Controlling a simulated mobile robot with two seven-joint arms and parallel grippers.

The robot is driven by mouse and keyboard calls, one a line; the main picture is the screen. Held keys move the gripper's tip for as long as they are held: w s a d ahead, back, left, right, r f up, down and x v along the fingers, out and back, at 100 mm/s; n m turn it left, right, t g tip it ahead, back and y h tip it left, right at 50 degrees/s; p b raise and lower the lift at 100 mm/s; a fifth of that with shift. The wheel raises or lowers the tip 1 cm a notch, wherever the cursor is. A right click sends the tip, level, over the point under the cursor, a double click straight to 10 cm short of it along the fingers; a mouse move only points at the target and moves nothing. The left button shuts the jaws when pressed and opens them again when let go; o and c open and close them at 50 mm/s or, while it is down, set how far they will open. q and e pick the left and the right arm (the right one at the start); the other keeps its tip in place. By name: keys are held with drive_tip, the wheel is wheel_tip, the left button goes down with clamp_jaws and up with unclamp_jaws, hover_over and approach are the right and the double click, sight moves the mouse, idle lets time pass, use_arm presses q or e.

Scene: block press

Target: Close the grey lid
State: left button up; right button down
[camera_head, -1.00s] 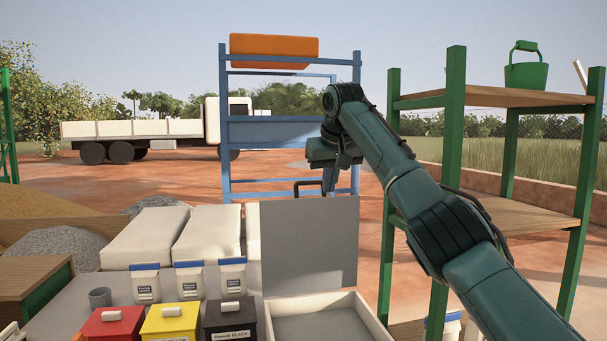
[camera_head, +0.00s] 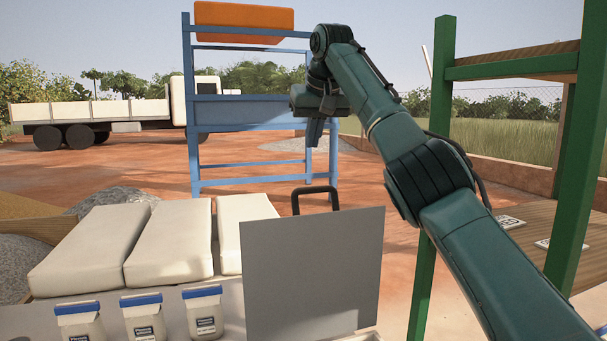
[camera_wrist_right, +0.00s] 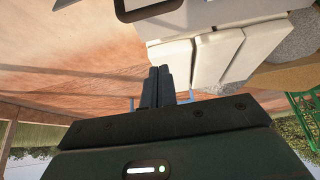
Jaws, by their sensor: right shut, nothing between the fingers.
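The grey lid (camera_head: 312,270) stands upright, open, in the head view. Its dark handle (camera_head: 315,189) is on the top edge. Only a sliver of the pale box (camera_head: 369,335) below it shows at the bottom edge. My right gripper (camera_head: 317,133) hangs beyond and above the lid, pointing down. In the wrist view its fingers (camera_wrist_right: 160,72) are shut and empty. The dark handle (camera_wrist_right: 150,8) is at the top of that view, apart from the fingertips. My left gripper is in neither view.
Several white sacks (camera_head: 165,240) and blue-lidded jars (camera_head: 142,315) lie left of the lid. A blue rack (camera_head: 194,120) stands behind. A green-post shelf (camera_head: 570,180) stands close on the right, beside my arm. Open red ground lies behind the lid.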

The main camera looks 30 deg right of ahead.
drive_tip(key=p+x, duration=0.1)
drive_tip(key=x, duration=0.9)
drive_tip(key=s, duration=0.2)
drive_tip(key=s+a, duration=0.1)
drive_tip(key=s, duration=0.1)
drive_tip(key=shift+s+f, duration=0.15)
